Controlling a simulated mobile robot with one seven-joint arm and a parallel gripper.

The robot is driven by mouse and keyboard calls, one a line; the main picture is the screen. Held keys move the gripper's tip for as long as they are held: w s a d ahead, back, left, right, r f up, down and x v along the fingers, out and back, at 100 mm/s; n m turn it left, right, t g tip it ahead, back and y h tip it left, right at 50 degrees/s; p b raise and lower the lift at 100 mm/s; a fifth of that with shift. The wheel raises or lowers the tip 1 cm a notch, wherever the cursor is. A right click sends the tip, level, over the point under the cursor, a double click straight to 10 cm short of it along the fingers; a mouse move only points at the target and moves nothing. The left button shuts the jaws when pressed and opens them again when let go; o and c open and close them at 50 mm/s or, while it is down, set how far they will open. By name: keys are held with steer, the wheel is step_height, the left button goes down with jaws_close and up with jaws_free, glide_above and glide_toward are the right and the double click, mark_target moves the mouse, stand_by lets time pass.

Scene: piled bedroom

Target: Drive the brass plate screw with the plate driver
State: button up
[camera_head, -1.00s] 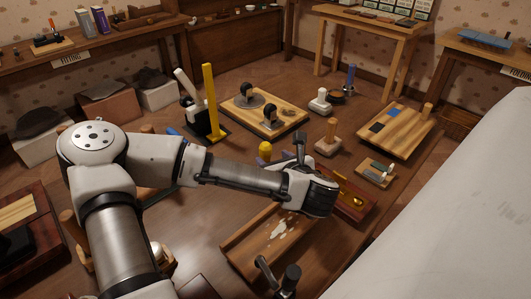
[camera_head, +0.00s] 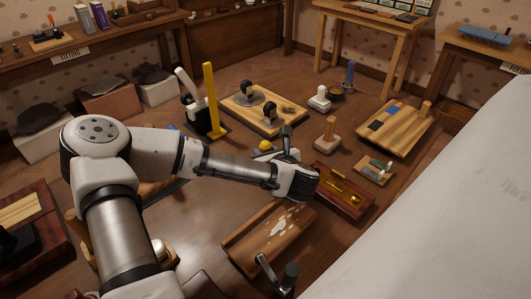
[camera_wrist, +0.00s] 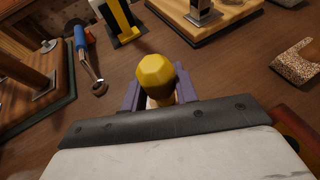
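A tool with a faceted yellow knob (camera_wrist: 157,72) stands in the middle of the wrist view; I take it for the plate driver. Its yellow top (camera_head: 265,146) also shows in the head view beside my wrist. My gripper (camera_wrist: 158,97) has its purple fingers on either side of the knob's lower part, with a gap visible on the left, so it looks open. The tool's lower part and tip are hidden. The brass plate (camera_head: 346,192) lies in a dark red wooden tray (camera_head: 326,198) to the right of my gripper. Its screw is too small to make out.
A wooden board with white flecks (camera_head: 265,240) lies in front of my gripper. A yellow upright post (camera_head: 211,100) and a board with black fittings (camera_head: 285,118) stand behind. A wooden-handled stamp (camera_head: 328,135) is to the right.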

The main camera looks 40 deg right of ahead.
steer(key=shift+c, duration=1.2)
step_height(320, 180, up, 20)
steer(key=b, duration=0.1)
stand_by(0.5)
steer(key=s+d+m+g+h+p, duration=0.55)
steer(key=s+m+g, duration=0.25)
steer(key=s, duration=0.4)
steer(key=s+d+m+g+h+p, duration=0.4)
steer(key=s+d+m+g+p, duration=0.25)
steer(key=s, duration=0.55)
step_height(320, 180, down, 9)
steer(key=a+m+b, duration=0.1)
steer(key=m+b, duration=0.1)
steer(key=b, duration=0.6)
steer(key=shift+a+f+g, duration=0.15)
steer(key=shift+a+g, duration=0.15)
steer(key=shift+g, duration=0.15)
